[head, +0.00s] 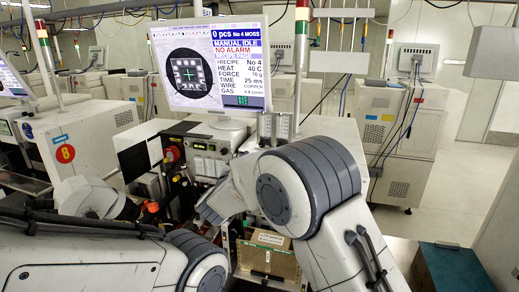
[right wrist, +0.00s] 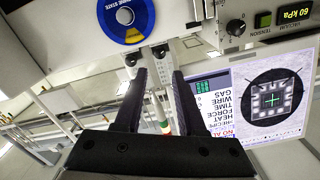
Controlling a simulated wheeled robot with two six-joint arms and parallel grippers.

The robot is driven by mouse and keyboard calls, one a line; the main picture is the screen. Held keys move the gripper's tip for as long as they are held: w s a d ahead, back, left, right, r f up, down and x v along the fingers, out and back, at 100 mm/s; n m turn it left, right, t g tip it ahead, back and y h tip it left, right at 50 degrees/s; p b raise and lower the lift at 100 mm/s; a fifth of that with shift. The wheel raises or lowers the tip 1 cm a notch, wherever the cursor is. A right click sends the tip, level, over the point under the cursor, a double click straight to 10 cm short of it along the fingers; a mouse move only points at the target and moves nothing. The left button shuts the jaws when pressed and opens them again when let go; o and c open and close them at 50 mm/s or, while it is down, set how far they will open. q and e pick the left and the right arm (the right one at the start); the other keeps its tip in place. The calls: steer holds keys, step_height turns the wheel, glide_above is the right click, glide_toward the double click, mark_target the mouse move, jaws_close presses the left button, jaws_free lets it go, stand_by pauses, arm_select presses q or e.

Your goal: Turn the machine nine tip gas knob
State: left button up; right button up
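The tip gas knob cannot be picked out by a readable label in either view. A bonding machine's front panel (head: 208,160) has a lit display and several small controls, partly behind my right arm. In the right wrist view, which is upside down, my right gripper (right wrist: 160,75) is open and empty. Its two dark fingers point towards the machine face, near a pair of narrow grey fittings (right wrist: 154,55). A black tension knob (right wrist: 235,27) is right of the fingers, apart from them. My left arm crosses the bottom left of the head view; its gripper does not show.
A monitor (head: 210,65) stands above the panel and reads manual idle, no alarm. A blue round label (right wrist: 126,18) is close to the right fingers. A machine marked 8 (head: 66,153) stands left. A cardboard box (head: 268,257) sits low beside my right arm. The aisle floor (head: 455,195) is clear.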

mark_target(262, 145)
steer(key=shift+m, duration=0.5)
steer(key=p+x, duration=0.5)
steer(key=x, duration=0.5)
steer(key=shift+w+d, duration=0.1)
steer(key=shift+w, duration=0.2)
steer(key=shift+c, duration=0.3)
jaws_close()
